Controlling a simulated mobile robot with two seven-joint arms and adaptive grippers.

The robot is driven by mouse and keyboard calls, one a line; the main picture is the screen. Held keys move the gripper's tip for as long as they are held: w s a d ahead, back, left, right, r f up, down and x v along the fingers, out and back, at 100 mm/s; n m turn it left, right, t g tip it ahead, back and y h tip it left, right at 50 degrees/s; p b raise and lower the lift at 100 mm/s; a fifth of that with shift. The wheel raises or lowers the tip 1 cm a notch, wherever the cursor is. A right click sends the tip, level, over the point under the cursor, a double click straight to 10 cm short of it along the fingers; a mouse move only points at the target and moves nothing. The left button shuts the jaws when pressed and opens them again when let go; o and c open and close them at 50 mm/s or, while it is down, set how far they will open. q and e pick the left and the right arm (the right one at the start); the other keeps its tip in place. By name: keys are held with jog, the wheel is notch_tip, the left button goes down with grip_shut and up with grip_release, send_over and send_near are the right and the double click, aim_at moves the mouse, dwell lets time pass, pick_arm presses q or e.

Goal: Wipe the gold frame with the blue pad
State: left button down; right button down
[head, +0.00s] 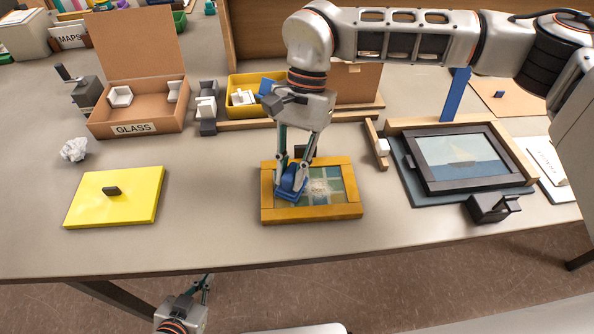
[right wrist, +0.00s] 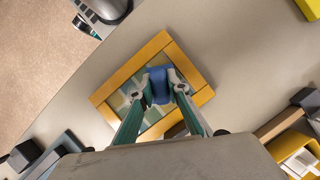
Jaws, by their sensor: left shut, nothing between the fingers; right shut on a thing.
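The gold frame (head: 312,214) lies flat on the table near its front edge, with a greenish picture and a pale smudge (head: 320,187) showing inside it. My right gripper (head: 293,186) is over the left part of the frame, shut on the blue pad (head: 288,193). The pad is at the picture surface; whether it presses on it I cannot tell. In the right wrist view the blue pad (right wrist: 159,85) sits between the fingertips, over the gold frame (right wrist: 135,65). My left gripper (head: 204,284) is shut and empty, low in front of the table edge.
A yellow panel (head: 115,197) with a dark knob and a crumpled paper (head: 74,149) lie to the left. A cardboard box marked GLASS (head: 135,127) and a yellow bin (head: 236,108) stand behind. A dark-framed boat picture (head: 461,185) is at the right. Table beside the gold frame is clear.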

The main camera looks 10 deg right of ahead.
aim_at(323, 193)
jog(key=shift+a+b, duration=0.4)
jog(key=shift+a, duration=1.2)
jog(key=shift+w+f, duration=0.1)
jog(key=shift+w, duration=0.05)
jog(key=shift+d+f, duration=0.15)
jog(key=shift+d, duration=0.95)
jog(key=shift+d+f, duration=0.1)
jog(key=shift+d, duration=1)
jog(key=shift+d+r+p, duration=0.15)
jog(key=shift+d+p, duration=0.2)
jog(key=shift+d, duration=1.25)
jog(key=shift+d+r+p, duration=0.1)
jog(key=shift+d+p, duration=0.2)
jog(key=shift+d, duration=1.3)
jog(key=shift+r, duration=0.1)
jog(key=shift+a, duration=0.1)
